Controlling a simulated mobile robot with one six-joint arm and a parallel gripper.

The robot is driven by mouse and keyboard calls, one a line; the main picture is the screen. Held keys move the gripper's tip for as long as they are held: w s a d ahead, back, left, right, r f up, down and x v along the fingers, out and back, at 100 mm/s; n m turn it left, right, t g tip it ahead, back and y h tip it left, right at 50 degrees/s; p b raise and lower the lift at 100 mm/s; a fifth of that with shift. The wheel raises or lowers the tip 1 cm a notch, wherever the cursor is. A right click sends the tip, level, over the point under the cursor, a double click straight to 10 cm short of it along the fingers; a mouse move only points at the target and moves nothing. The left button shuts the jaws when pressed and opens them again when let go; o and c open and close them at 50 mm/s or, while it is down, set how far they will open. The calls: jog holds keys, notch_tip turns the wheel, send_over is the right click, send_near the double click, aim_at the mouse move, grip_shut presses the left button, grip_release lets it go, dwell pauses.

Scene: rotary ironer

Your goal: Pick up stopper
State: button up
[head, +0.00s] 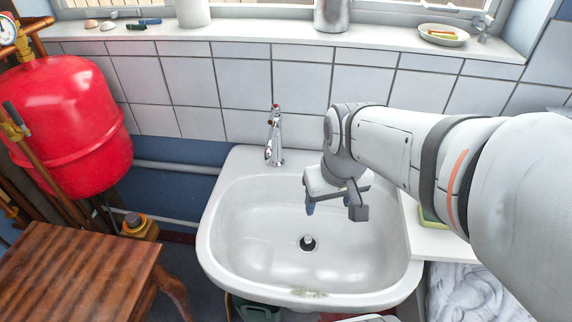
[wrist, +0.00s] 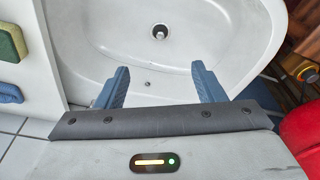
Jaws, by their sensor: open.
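The stopper (head: 308,243) looks like a small dark round piece with a pale top, sitting at the drain in the bottom of the white sink (head: 225,235). I cannot tell whether it is seated in the drain hole. The stopper also shows in the wrist view (wrist: 160,32), beyond my fingertips and roughly midway between them. My gripper (head: 334,208) hangs over the back right part of the basin, above and apart from the stopper. In the wrist view my gripper (wrist: 160,70) has its two blue fingers spread wide, with nothing between them.
A chrome tap (head: 274,140) rises at the sink's back edge, left of my gripper. A white side board to the right holds a green sponge (wrist: 12,42) and a blue sponge (wrist: 10,93). A wooden stool (head: 75,275) and red tank (head: 70,110) stand left.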

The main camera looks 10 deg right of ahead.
aim_at(308, 237)
jog(key=shift+o, duration=0.5)
jog(key=w+f+n+b, duration=0.1)
jog(key=w+f+b, duration=0.2)
jog(key=f, duration=0.4)
jog(key=w+f+n+g+b, duration=0.1)
jog(key=w+f+b, duration=0.3)
jog(key=f, duration=0.4)
jog(key=w+f+g+b, duration=0.1)
jog(key=w+f+b, duration=0.3)
jog(key=f, duration=0.4)
jog(key=shift+f+n, duration=0.1)
jog(key=shift+n, duration=0.3)
notch_tip(308, 237, down, 8)
jog(key=b, duration=0.2)
jog(key=shift+w+f+b, duration=0.15)
jog(key=shift+b, duration=0.15)
jog(key=shift+c, duration=0.3)
jog(key=c, duration=1)
